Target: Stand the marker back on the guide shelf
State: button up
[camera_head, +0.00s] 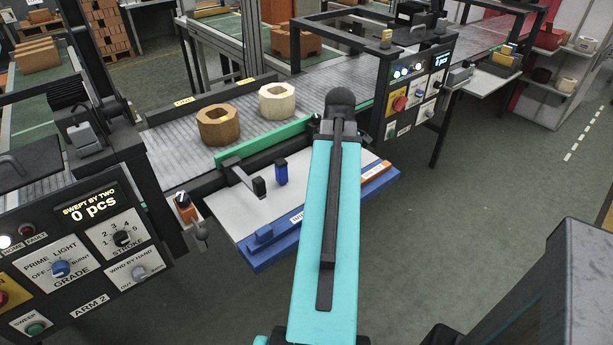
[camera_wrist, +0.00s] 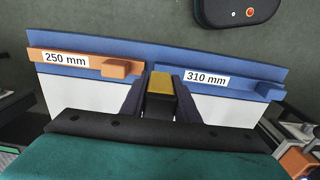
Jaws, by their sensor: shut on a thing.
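In the wrist view, my gripper (camera_wrist: 160,105) is shut on a small block with a yellow top and dark sides, seemingly the marker (camera_wrist: 161,84). It is over the middle of the guide shelf, between the two labelled guides; I cannot tell whether it touches the shelf. The guide shelf (camera_wrist: 85,92) is white with a blue edge. It carries an orange guide marked 250 mm (camera_wrist: 85,63) and a blue guide marked 310 mm (camera_wrist: 235,84). In the head view the shelf (camera_head: 240,209) is partly covered by my arm, which hides my gripper and the marker.
A blue upright block (camera_head: 281,171) and a black pusher end (camera_head: 259,187) are on the shelf's left side. Behind the green rail (camera_head: 270,141), a brown ring (camera_head: 217,125) and a cream ring (camera_head: 277,101) sit on the conveyor. Control panels (camera_head: 90,240) flank the shelf.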

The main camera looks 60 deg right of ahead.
jog(key=shift+w+f+b, duration=0.3)
jog(key=shift+w+f, duration=0.15)
jog(key=shift+f, duration=0.15)
jog(key=shift+w+d, duration=0.5)
jog(key=shift+w, duration=0.1)
jog(key=w+d, duration=0.2)
jog(key=w, duration=0.1)
jog(key=w+d+f+p, duration=0.1)
jog(key=w+d, duration=0.2)
jog(key=w, duration=0.1)
jog(key=w+d+p, duration=0.1)
jog(key=w+d, duration=0.1)
jog(key=w, duration=0.1)
jog(key=shift+w+d+f, duration=0.2)
jog(key=shift+w, duration=0.15)
jog(key=shift+w+d+p, duration=0.4)
jog(key=shift+w, duration=0.1)
jog(key=shift+f+p, duration=0.5)
jog(key=shift+f, duration=1.3)
jog(key=shift+f, duration=0.1)
